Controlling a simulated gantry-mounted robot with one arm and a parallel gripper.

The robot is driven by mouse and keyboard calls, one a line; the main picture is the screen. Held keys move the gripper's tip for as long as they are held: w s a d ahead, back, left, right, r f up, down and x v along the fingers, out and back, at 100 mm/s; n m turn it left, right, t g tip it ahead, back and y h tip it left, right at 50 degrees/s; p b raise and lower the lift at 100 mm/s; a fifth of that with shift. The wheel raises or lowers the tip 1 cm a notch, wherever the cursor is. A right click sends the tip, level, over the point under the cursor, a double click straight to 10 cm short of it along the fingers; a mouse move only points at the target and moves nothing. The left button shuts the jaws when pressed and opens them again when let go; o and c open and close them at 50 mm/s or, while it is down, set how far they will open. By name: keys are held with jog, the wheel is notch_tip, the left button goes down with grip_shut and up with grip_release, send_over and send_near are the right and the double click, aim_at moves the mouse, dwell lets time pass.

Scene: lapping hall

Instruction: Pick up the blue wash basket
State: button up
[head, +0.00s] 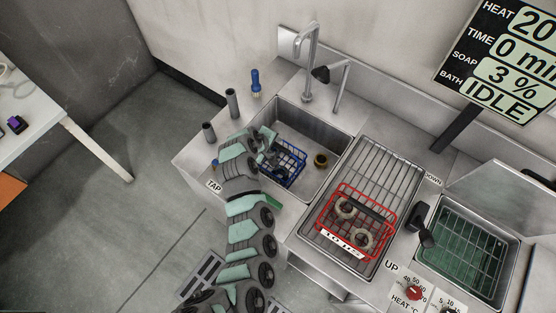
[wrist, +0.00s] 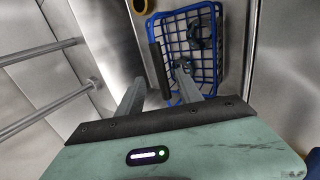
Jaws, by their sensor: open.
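The blue wash basket (head: 292,176) sits in the sink, partly hidden by my gripper in the head view. In the wrist view the blue wash basket (wrist: 214,72) shows its wire mesh, a black grip along its left side and a dark ring-like part inside. My gripper (head: 272,158) is over the basket's left part. In the wrist view my gripper (wrist: 160,78) is open, one finger left of the black grip and the other over the mesh right of it. The black grip appears between the fingers; I cannot tell whether they touch it.
A brass fitting (head: 320,160) lies in the sink (head: 325,133), right of the basket. A red basket (head: 372,205) with rings stands on the wire rack (head: 380,163). A tap (head: 309,65) rises behind the sink. Grey cylinders (head: 232,103) and a blue-handled brush (head: 256,82) stand at left.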

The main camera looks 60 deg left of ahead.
aim_at(277, 145)
jog(key=shift+w+a+f, duration=0.15)
jog(key=shift+w+f, duration=0.15)
jog(key=shift+f, duration=0.3)
jog(key=shift+a+x, duration=0.15)
jog(key=shift+x, duration=0.6)
jog(key=shift+a+x, duration=0.2)
jog(key=shift+x, duration=1.6)
jog(key=shift+s+f, duration=0.15)
grip_shut()
